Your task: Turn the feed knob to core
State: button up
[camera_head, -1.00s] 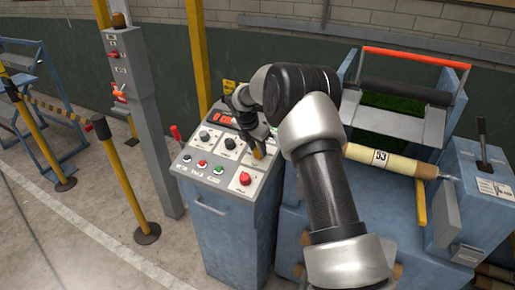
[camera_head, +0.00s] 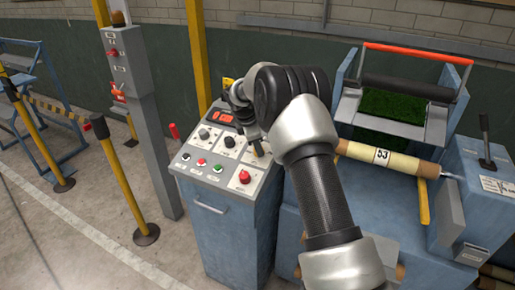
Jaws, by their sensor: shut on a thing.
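The grey control panel (camera_head: 185,160) slopes on top of a blue cabinet. Two dark knobs show on it, a left knob (camera_head: 204,134) and a middle knob (camera_head: 229,142), each on a white plate. My gripper (camera_head: 258,149) is over the panel's right part, at the third knob's place, and is shut on what I take to be the feed knob. My wrist and fingers hide most of that knob, so its pointing direction cannot be told. The plate lettering is too small to read.
A red push button (camera_head: 244,176) and several small buttons sit in front of the knobs. A red display (camera_head: 222,116) is behind them. At right stands a blue machine with a numbered roll (camera_head: 375,156) and a lever (camera_head: 484,135). Yellow posts stand at left.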

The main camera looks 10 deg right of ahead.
jog(key=m, duration=0.3)
jog(key=shift+m+b, duration=0.4)
jog(key=m, duration=0.3)
jog(key=shift+m+b, duration=0.3)
jog(key=shift+b, duration=0.1)
jog(key=m, duration=0.3)
jog(key=shift+m+g+b, duration=0.3)
jog(key=shift+b, duration=0.05)
jog(key=m, duration=0.3)
jog(key=shift+m, duration=0.3)
jog(key=m+b, duration=0.1)
jog(key=m, duration=0.5)
jog(key=shift+y, duration=0.4)
jog(key=m+b, duration=0.1)
jog(key=m, duration=0.4)
jog(key=shift+m, duration=0.3)
jog(key=o, duration=1)
